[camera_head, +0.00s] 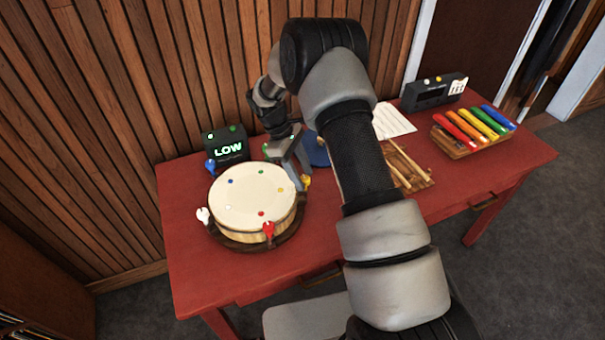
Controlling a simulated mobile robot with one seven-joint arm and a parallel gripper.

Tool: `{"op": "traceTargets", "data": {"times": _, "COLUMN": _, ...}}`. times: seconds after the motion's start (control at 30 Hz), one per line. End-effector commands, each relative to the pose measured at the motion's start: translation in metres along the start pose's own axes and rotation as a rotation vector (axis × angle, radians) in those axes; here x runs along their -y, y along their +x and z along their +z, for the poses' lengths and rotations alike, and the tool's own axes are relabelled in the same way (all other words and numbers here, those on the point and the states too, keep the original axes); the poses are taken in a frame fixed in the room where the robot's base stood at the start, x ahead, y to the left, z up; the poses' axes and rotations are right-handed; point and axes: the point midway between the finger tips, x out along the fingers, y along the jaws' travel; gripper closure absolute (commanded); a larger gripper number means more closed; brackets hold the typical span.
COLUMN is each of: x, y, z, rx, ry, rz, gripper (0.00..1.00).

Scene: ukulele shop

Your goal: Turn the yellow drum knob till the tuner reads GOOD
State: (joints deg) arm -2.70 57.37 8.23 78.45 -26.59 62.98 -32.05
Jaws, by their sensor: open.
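The drum (252,197) stands at the left of the red table, with a pale head bearing small coloured dots. The yellow knob (306,181) sticks up at the drum's right rim. My gripper (299,172) is open, pointing down beside the yellow knob; I cannot tell whether the knob is between its fingers. A blue knob (210,167), a white knob (203,215) and a red knob (268,231) stand around the rim, and a green knob (266,148) shows at the back.
My arm crosses the middle of the view and hides part of the table (320,232). A blue round thing (316,150), drumsticks (401,165) on a wooden board, a paper sheet (391,121), coloured bars (480,126) and a dark device (432,92) lie to the right. The wooden wall is close behind.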

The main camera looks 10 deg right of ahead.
Motion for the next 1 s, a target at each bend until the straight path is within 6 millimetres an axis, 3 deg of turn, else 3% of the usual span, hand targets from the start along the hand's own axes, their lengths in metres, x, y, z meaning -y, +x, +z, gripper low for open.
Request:
{"op": "traceTargets", "data": {"times": 0.33, "x": -0.0001, "y": 0.0049, "z": 0.0001, "rx": 0.0, "ry": 0.0, "rz": 0.0, "gripper": 0.57}}
{"op": "traceTargets", "data": {"times": 0.6, "x": -0.0001, "y": 0.0045, "z": 0.0, "rx": 0.0, "ry": 0.0, "rz": 0.0, "gripper": 0.98}}
{"op": "traceTargets", "data": {"times": 1.0, "x": -0.0016, "y": 0.0061, "z": -0.001, "rx": -0.002, "ry": 0.093, "rz": -0.037, "gripper": 0.98}}
